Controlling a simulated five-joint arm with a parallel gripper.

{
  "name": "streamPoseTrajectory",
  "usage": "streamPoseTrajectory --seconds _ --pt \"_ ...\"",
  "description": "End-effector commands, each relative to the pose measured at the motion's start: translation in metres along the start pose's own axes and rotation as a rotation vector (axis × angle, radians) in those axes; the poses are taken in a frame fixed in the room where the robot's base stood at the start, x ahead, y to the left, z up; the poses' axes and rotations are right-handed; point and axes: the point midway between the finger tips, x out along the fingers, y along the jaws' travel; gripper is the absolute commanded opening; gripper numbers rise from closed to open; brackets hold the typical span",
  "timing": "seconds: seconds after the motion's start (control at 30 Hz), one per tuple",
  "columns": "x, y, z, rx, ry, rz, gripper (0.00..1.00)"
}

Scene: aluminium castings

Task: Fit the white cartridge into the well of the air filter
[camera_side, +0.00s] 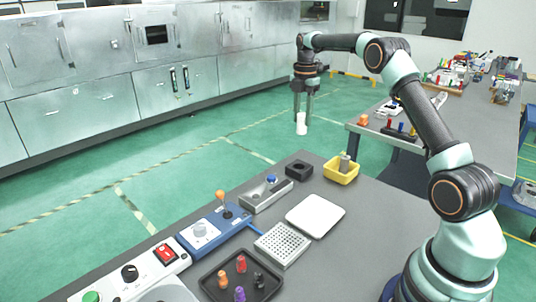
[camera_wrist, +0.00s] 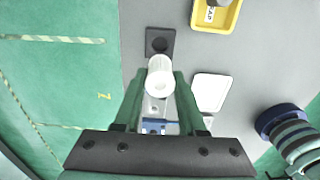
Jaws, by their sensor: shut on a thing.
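The white cartridge (camera_side: 301,128) hangs upright in the air between the fingers of my gripper (camera_side: 303,108), well above the table. In the wrist view the cartridge (camera_wrist: 160,78) shows as a pale cylinder, with my gripper (camera_wrist: 158,92) shut on it. The air filter appears to be the small dark block (camera_side: 299,163) at the table's far edge. In the wrist view the dark block (camera_wrist: 159,32) lies just beyond the cartridge, and a round well shows in its top. The cartridge is apart from it and hides its near edge.
A yellow tray (camera_side: 329,173) holding a grey part stands right of the block. A metal unit with a blue button (camera_side: 251,201) is on its left. A white plate (camera_side: 315,213) lies in front. Several switches, a perforated block (camera_side: 282,244) and a black tray (camera_side: 210,282) are nearer.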

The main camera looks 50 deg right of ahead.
Motion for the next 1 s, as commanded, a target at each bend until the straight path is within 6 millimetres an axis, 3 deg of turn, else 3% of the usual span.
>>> streamPoseTrajectory --seconds 0.2,0.4,0.67,0.9,1.0 --pt "0.056 -0.001 0.000 0.000 0.002 -0.004 0.00" --pt "0.092 -0.001 0.000 0.000 0.001 -0.001 0.00" --pt "0.109 0.000 0.000 0.000 0.000 0.001 0.00" --pt "0.142 -0.001 0.000 0.000 0.000 -0.001 0.00" --pt "0.146 0.000 0.000 0.000 0.000 0.000 0.00"
